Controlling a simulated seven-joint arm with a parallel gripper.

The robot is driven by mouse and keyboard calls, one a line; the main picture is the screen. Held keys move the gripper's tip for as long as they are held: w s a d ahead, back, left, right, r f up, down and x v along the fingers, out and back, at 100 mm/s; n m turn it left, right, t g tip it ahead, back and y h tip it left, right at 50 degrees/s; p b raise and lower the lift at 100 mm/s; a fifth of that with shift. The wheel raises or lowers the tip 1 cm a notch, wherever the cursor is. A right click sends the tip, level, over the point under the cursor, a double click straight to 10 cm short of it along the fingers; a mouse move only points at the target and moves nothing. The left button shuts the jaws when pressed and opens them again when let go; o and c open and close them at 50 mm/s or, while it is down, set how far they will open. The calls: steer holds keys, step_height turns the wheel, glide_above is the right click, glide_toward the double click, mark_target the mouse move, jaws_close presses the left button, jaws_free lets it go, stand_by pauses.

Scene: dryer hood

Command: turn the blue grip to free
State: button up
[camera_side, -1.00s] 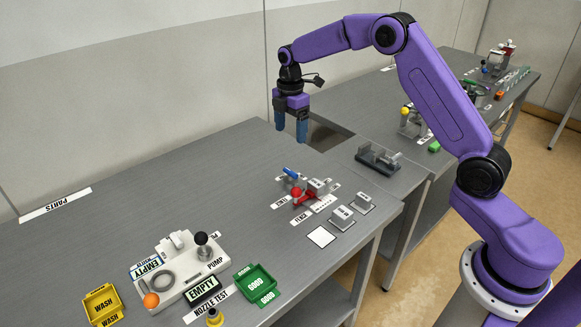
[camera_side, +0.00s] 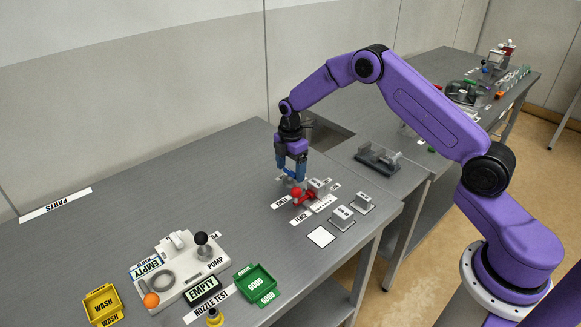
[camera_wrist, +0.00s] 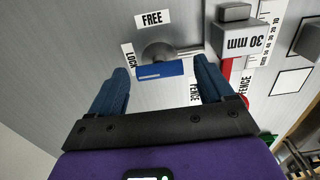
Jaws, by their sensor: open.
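The blue grip (camera_wrist: 162,70) shows in the wrist view as a short blue bar on a round metal hub with a metal rod. It lies between the FREE label (camera_wrist: 152,19) above and the LOCK label (camera_wrist: 129,57) at left. My gripper (camera_wrist: 163,80) is open, with one blue finger on each side of the grip. In the side view my gripper (camera_side: 291,176) is low over the fixture and mostly hides the blue grip. I cannot tell whether the fingers touch the grip.
A grey 30 mm block (camera_wrist: 240,38) stands right of the grip, by a red part. In the side view a red knob (camera_side: 297,192) sits in front of my gripper, and grey blocks (camera_side: 343,216) stand to the right.

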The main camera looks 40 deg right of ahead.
steer(key=c, duration=1)
steer(key=shift+c, duration=0.2)
steer(key=shift+m, duration=0.3)
steer(key=m, duration=0.3)
steer(key=shift+m, duration=0.3)
steer(key=m, duration=0.4)
steer(key=shift+m, duration=0.3)
steer(key=m, duration=0.4)
steer(key=shift+m, duration=2.6)
